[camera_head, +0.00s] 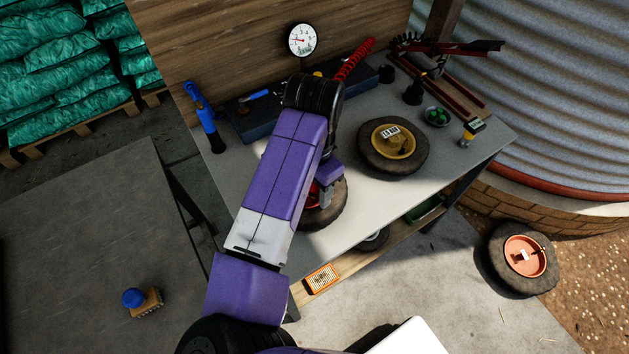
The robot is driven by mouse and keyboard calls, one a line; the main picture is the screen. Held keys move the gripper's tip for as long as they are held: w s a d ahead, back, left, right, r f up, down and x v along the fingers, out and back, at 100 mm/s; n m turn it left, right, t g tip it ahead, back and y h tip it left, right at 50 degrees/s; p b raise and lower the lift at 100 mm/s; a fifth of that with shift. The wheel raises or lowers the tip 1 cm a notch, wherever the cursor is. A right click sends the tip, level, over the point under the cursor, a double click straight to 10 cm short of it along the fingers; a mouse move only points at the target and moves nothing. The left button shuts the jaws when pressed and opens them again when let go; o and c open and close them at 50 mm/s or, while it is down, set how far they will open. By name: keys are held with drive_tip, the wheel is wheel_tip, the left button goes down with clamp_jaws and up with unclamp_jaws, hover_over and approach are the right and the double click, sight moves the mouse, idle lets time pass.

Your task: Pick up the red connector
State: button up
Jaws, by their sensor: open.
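My arm reaches over the grey workbench (225,185), and my gripper (325,198) points down over a dark tyre (330,214) with a red hub at the front of the bench. The gripper is open, with its fingertips close to the red hub area; contact cannot be told. Red parts (312,194) show beside the fingers, but I cannot tell whether one is the red connector. My arm hides much of that wheel. A red coiled hose (356,59) rises at the back of the bench, and its lower end lies near the blue-grey box.
A yellow-hubbed wheel (393,146) lies right of my gripper. A round gauge (302,40), a blue-handled tool (205,112) and a green-filled bowl (436,117) stand around the bench. Another wheel (523,257) is on the floor. A second table (85,230) stands left.

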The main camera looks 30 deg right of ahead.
drive_tip(key=shift+f, duration=0.25)
clamp_jaws()
drive_tip(key=shift+r, duration=0.1)
wheel_tip(320, 180, up, 20)
drive_tip(key=shift+p, duration=0.3)
idle(0.3)
